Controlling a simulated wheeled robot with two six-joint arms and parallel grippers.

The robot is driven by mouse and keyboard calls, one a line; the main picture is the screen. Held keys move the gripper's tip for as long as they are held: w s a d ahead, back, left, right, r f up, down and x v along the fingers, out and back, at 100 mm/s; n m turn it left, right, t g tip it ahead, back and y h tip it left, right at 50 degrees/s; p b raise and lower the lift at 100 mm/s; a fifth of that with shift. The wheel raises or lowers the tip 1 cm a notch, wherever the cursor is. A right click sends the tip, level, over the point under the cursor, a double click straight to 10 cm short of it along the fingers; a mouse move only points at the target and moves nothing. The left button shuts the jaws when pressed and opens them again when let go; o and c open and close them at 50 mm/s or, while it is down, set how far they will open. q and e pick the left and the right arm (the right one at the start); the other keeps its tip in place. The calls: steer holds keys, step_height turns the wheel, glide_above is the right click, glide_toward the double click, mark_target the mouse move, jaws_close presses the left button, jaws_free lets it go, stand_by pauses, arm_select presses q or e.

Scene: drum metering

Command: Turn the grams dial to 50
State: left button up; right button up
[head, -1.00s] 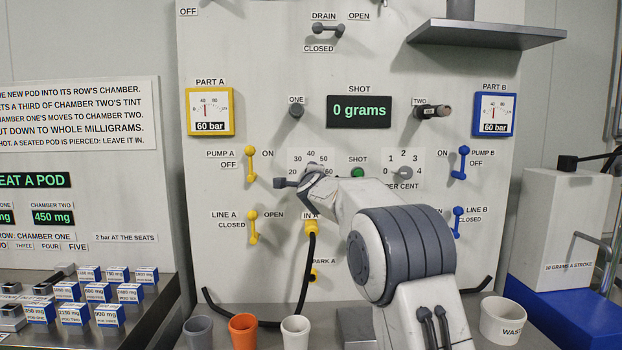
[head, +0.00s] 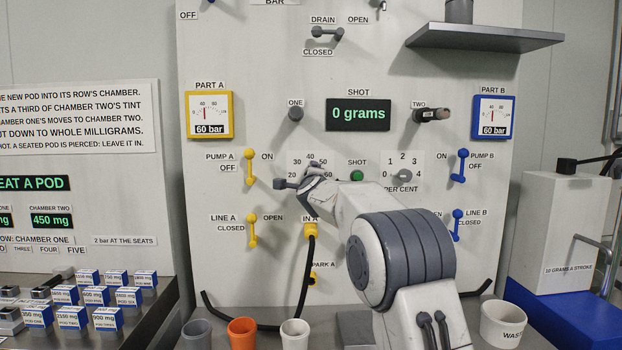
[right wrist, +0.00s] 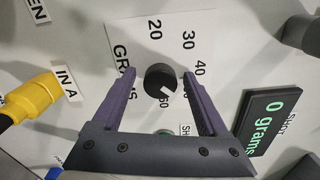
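The grams dial (right wrist: 160,80) is a black round knob with a white pointer mark, in the right wrist view. Its mark points to the lower right, toward the side where the 60 shows and the right-hand finger covers part of the scale. My right gripper (right wrist: 160,75) is open, with one purple finger on each side of the knob and a small gap visible at both. In the head view my right gripper (head: 299,175) is in front of the dial's scale and hides the knob. The shot display (head: 359,114) reads 0 grams. My left gripper is not in view.
The green shot button (head: 357,175) and the per cent dial (head: 404,176) are close to the right of the scale. A yellow plug (head: 310,231) with a black hose is below. Cups stand along the front, including an orange one (head: 242,331).

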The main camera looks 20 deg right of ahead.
steer(key=b+v, duration=0.3)
steer(key=v, duration=0.7)
steer(key=shift+s, duration=0.25)
